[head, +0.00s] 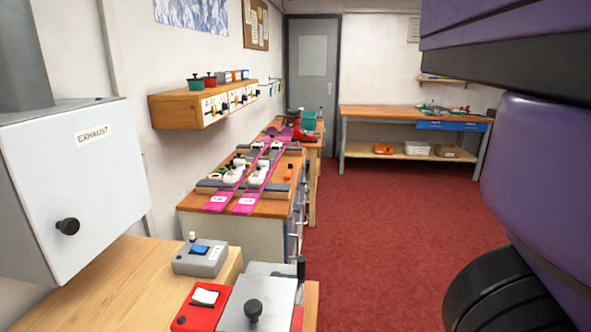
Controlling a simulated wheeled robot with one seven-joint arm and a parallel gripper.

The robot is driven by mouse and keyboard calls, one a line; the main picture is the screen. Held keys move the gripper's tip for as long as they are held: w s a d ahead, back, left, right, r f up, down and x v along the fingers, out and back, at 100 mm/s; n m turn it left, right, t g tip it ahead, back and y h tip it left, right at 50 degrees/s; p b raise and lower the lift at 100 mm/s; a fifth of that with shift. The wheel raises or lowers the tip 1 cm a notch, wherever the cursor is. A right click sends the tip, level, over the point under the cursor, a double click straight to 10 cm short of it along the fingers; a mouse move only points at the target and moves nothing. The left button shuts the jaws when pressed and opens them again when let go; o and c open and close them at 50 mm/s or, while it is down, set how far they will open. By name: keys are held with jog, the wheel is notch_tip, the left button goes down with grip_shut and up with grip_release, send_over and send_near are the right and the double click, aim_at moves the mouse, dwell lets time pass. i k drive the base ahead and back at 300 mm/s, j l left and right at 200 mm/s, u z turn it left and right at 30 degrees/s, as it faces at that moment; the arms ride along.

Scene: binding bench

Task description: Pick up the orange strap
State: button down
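I cannot make out an orange strap for certain. A small upright orange thing (288,172) stands at the right side of the middle bench, beside the two magenta skis; it is too small to tell what it is. Another orange thing (383,149) lies on the lower shelf of the far bench, and its shape is also unclear. My gripper is not in view; only large purple and black parts fill the right side.
The middle bench (250,281) holds magenta skis (229,190) with bindings. The near wooden counter carries a grey box (201,257) and a red box (197,307). An exhaust cabinet (95,190) juts in at left. The red floor (390,240) is clear toward the far bench (395,110).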

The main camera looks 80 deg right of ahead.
aim_at(291, 165)
jog(key=z, duration=1.95)
jog(key=i+l+z, duration=0.3)
jog(key=i, duration=0.25)
jog(key=i+l+z, duration=0.3)
jog(key=i, duration=0.25)
jog(key=i+z, duration=0.3)
jog(key=i, duration=0.25)
jog(key=i+u, duration=0.3)
jog(key=i, duration=0.25)
jog(key=i+l+u, duration=0.3)
jog(key=i, duration=0.25)
jog(key=i+l+u, duration=0.1)
jog(key=u, duration=0.3)
jog(key=i+l+u, duration=0.15)
jog(key=u, duration=0.25)
jog(key=i+l+u, duration=0.2)
jog(key=u, duration=0.2)
jog(key=i+l+u, duration=0.1)
jog(key=l+u, duration=0.3)
jog(key=i+l+u, duration=0.1)
jog(key=u, duration=0.3)
